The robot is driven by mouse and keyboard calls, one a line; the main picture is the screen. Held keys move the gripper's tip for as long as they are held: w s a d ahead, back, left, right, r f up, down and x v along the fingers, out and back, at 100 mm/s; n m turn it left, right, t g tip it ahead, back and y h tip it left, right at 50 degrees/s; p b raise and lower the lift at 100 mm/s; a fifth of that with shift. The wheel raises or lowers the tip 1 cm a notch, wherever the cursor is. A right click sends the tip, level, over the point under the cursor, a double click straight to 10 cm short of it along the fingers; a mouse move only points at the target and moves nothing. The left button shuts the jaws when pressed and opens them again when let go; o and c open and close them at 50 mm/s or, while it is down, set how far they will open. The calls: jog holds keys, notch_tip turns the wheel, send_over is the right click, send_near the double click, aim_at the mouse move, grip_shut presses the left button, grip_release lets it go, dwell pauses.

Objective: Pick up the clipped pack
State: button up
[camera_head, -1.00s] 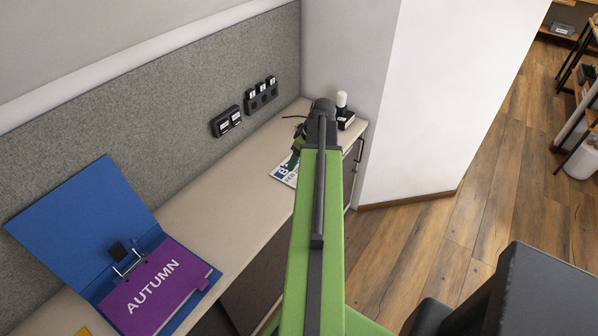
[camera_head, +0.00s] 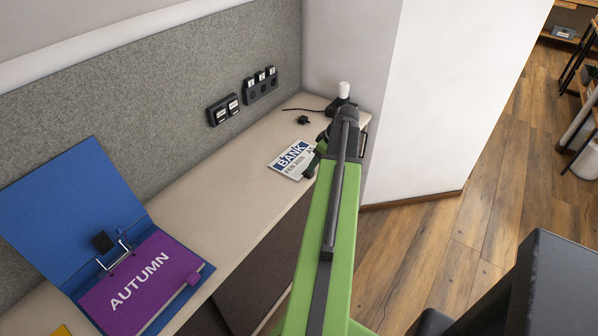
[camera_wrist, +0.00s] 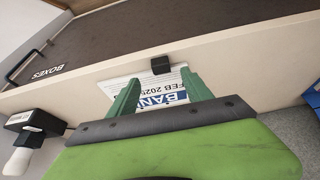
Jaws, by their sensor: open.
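The clipped pack is a white sheet pack with blue print reading BANK FEB 2025 (camera_head: 292,159). It lies on the desk near the far end, left of my gripper (camera_head: 314,160). In the wrist view the pack (camera_wrist: 150,88) shows between and behind the two green fingers of my gripper (camera_wrist: 160,88). A black clip (camera_wrist: 161,65) sits on its edge, close to the desk's front edge. My gripper is open, with fingers apart and nothing held. My arm hides part of the pack's right side in the head view. I cannot tell whether the fingers touch it.
The pale desk (camera_head: 215,200) runs along a grey felt panel (camera_head: 150,90) with sockets (camera_head: 261,84). A blue binder (camera_head: 75,205) with a purple AUTUMN pack (camera_head: 142,283) lies open at left. A black stamp with a white knob (camera_head: 343,92) and a cable stand near the far end.

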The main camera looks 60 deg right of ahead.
jog(key=shift+x, duration=0.9)
jog(key=b+x, duration=0.5)
jog(key=shift+s+f, duration=0.1)
jog(key=shift+f, duration=0.1)
jog(key=shift+a+r, duration=0.1)
jog(key=shift+r, duration=0.1)
grip_shut()
